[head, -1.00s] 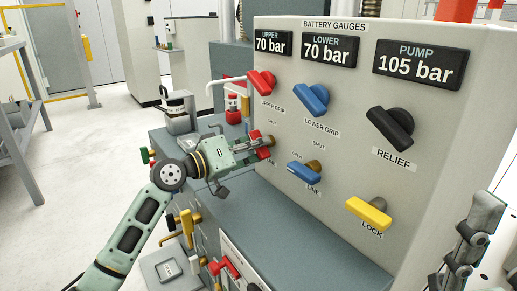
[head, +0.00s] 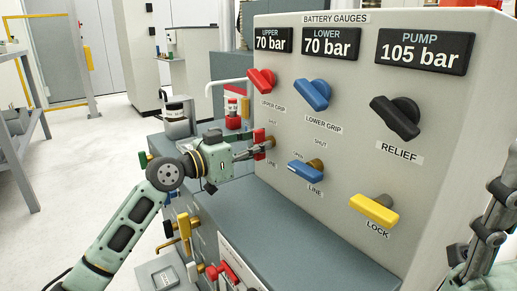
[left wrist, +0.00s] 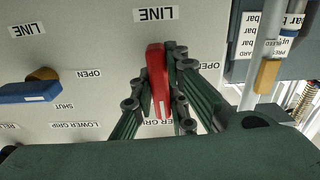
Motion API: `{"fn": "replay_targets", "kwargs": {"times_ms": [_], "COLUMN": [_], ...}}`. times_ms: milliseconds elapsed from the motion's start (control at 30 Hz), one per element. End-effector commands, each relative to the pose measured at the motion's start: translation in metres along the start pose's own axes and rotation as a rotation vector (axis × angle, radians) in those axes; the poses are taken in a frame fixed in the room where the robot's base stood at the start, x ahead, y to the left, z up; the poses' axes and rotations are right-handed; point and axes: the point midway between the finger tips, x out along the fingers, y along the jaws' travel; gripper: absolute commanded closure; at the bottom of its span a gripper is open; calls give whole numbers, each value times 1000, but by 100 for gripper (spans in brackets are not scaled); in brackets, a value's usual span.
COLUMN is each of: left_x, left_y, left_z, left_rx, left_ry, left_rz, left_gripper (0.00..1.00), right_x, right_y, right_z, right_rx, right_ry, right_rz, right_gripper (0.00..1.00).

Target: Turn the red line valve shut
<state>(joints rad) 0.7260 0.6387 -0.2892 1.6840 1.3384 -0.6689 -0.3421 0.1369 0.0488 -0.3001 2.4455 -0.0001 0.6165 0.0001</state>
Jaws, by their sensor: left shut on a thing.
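The red line valve handle (head: 259,136) is on the panel's left side, below the upper grip valve. In the head view my left gripper (head: 262,148) reaches it from the left and partly hides it. In the left wrist view, which is upside down, the red handle (left wrist: 157,80) stands upright in the picture, between the dark fingers of my left gripper (left wrist: 162,100). The gripper is shut on it. The LINE label (left wrist: 156,14) lies at the handle's end away from the gripper. Part of my right arm shows at the right edge; its finger state is unclear.
A blue line valve (head: 306,172) sits just right of the gripper, with a yellow lock valve (head: 374,208) farther right. A red upper grip valve (head: 261,80) and blue lower grip valve (head: 312,94) are above. The grey bench top (head: 290,225) before the panel is clear.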

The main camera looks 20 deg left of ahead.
Motion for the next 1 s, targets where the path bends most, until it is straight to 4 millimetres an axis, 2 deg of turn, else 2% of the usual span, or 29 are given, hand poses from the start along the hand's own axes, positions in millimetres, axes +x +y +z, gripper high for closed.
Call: {"fn": "replay_targets", "kwargs": {"times_ms": [600,633,800,833,1000], "left_x": [0,0,0,0,0], "left_y": [1,1,0,0,0], "left_z": [3,3,2,2,1], "left_rx": [40,40,40,40,40], "left_ry": [-7,-7,-4,-4,-2], "left_rz": [2,2,1,1,1], "left_gripper": [100,85,70,67,67], "right_x": [3,3,3,3,2], "right_y": [-1,-1,-2,-2,-2], "right_z": [-3,-3,-3,-3,-3], "right_rx": [-1,-2,-2,-2,-2], "right_ry": [19,18,17,17,14], "right_rz": [-7,-8,-13,-13,-14], "right_gripper": [60,60,60,60,60]}}
